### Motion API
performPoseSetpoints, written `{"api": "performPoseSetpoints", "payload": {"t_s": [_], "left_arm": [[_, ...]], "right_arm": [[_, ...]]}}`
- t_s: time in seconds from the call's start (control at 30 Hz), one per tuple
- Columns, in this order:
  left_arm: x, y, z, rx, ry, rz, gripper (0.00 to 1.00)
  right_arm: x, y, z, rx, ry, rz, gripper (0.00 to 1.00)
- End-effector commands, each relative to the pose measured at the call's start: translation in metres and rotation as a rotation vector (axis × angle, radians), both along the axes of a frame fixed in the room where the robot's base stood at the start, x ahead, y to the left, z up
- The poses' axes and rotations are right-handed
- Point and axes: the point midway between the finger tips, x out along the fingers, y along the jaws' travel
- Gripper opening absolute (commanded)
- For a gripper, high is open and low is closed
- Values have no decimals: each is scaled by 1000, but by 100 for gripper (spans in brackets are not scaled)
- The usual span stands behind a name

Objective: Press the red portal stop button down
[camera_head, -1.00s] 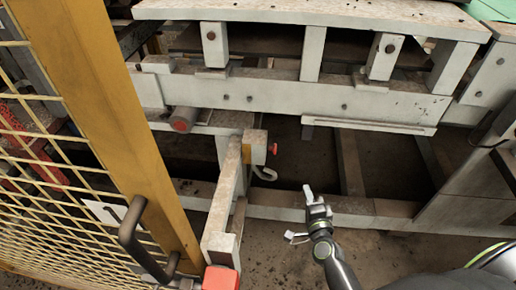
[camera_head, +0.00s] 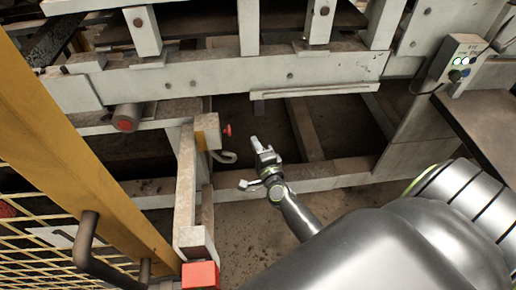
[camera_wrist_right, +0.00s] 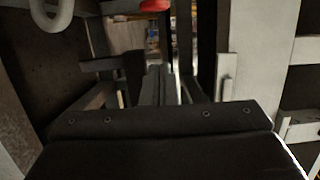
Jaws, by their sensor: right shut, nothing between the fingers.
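The red stop button (camera_head: 228,130) sticks out from the right side of a small yellow box (camera_head: 207,131) on a pale post of the machine frame. A red part at the top edge of the right wrist view (camera_wrist_right: 155,5) looks like the same button. My right gripper (camera_head: 255,141) is shut and empty, its fingertips to the right of the button and slightly lower in the head view. They appear apart from it. The closed fingers also show in the wrist view (camera_wrist_right: 158,85). My left gripper is not in view.
A yellow post and mesh guard (camera_head: 110,170) with a dark handle stand at the left. A grey hose (camera_head: 224,157) curls below the yellow box. A red block (camera_head: 200,275) caps the near beam end. A control box (camera_head: 460,58) with lit buttons is at the upper right.

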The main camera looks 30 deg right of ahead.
Motion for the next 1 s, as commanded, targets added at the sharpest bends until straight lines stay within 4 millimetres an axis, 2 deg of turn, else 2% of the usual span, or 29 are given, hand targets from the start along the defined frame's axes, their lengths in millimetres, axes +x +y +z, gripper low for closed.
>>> {"api": "performPoseSetpoints", "payload": {"t_s": [0.1, 0.27, 0.33, 0.5, 1.0], "left_arm": [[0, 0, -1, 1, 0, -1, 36], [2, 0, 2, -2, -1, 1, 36], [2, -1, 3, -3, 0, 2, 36], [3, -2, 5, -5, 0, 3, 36], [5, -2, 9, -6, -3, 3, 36]], "right_arm": [[25, -5, 1, -1, -2, 2, 0], [52, -11, 0, -1, -1, 1, 0], [56, 3, -1, 4, 0, 0, 0], [64, 20, -1, 2, 1, 0, 0], [67, 29, 0, 0, 1, 0, 0]]}}
